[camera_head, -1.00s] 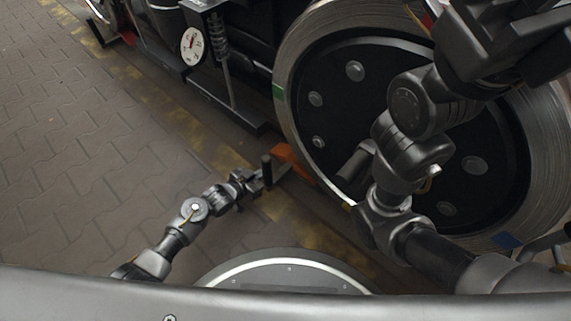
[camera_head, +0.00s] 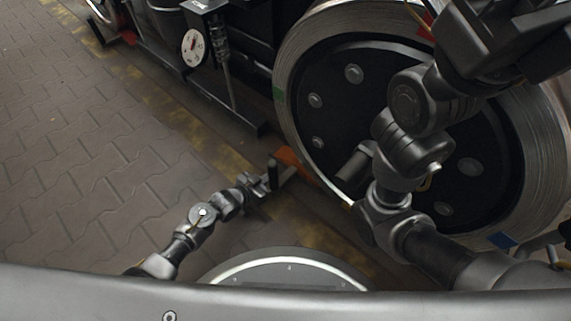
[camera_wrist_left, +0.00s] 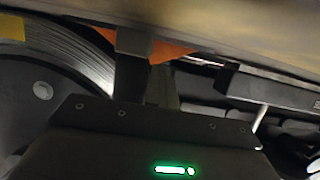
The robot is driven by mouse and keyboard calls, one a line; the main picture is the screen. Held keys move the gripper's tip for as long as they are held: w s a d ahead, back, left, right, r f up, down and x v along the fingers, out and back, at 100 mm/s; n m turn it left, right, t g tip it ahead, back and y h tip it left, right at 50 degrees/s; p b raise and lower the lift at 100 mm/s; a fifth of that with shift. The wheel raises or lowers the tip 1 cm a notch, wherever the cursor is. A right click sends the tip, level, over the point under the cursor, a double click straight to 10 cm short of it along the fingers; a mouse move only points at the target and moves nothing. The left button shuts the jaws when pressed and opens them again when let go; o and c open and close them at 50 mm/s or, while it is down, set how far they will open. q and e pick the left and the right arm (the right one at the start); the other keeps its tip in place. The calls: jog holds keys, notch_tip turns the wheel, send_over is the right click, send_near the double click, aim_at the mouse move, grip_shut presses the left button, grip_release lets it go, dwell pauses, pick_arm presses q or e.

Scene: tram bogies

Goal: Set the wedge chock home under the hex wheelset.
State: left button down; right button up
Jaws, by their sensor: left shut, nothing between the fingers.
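The orange wedge chock (camera_head: 288,156) lies on the ground at the lower left of the big wheel (camera_head: 318,52), low by its rim. The wheel has a dark bolted face and coloured rim marks. My left gripper (camera_head: 272,177) is shut and empty, low beside the chock's near side. In the left wrist view the shut fingers (camera_wrist_left: 133,65) stand in front of the orange chock (camera_wrist_left: 172,52) and cover its middle; whether they touch it I cannot tell. My right gripper (camera_head: 520,55) is high in front of the wheel, partly cut off; its fingers are unclear.
A gauge (camera_head: 192,47) and a spring strut (camera_head: 221,60) stand on the bogie left of the wheel. A dark bar (camera_head: 232,112) runs low beneath them. Paving (camera_head: 80,160) at left is clear. My right arm hides part of the wheel.

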aim_at(276, 187)
pick_arm(q)
jog(key=shift+s+d+p, duration=0.3)
jog(key=shift+s+d, duration=0.2)
jog(key=shift+d, duration=0.1)
jog(key=shift+s+d+f, duration=0.1)
jog(key=shift+s+d, duration=0.15)
jog(key=shift+d, duration=0.1)
jog(key=shift+s+d+p, duration=0.7)
jog(key=shift+s+d, duration=0.2)
jog(key=shift+d, duration=0.2)
dwell(0.5)
jog(key=shift+s+d+p, duration=0.3)
jog(key=shift+s+d, duration=0.15)
jog(key=shift+d, duration=0.15)
dwell(0.4)
dwell(0.4)
jog(key=shift+w+a+r, duration=0.2)
jog(key=shift+w+a, duration=0.5)
jog(key=shift+a, duration=0.15)
jog(key=shift+w+a, duration=0.75)
jog(key=shift+a, duration=0.1)
jog(key=shift+w+a+b, duration=0.45)
jog(key=shift+w+a, duration=0.65)
jog(key=shift+a, duration=0.3)
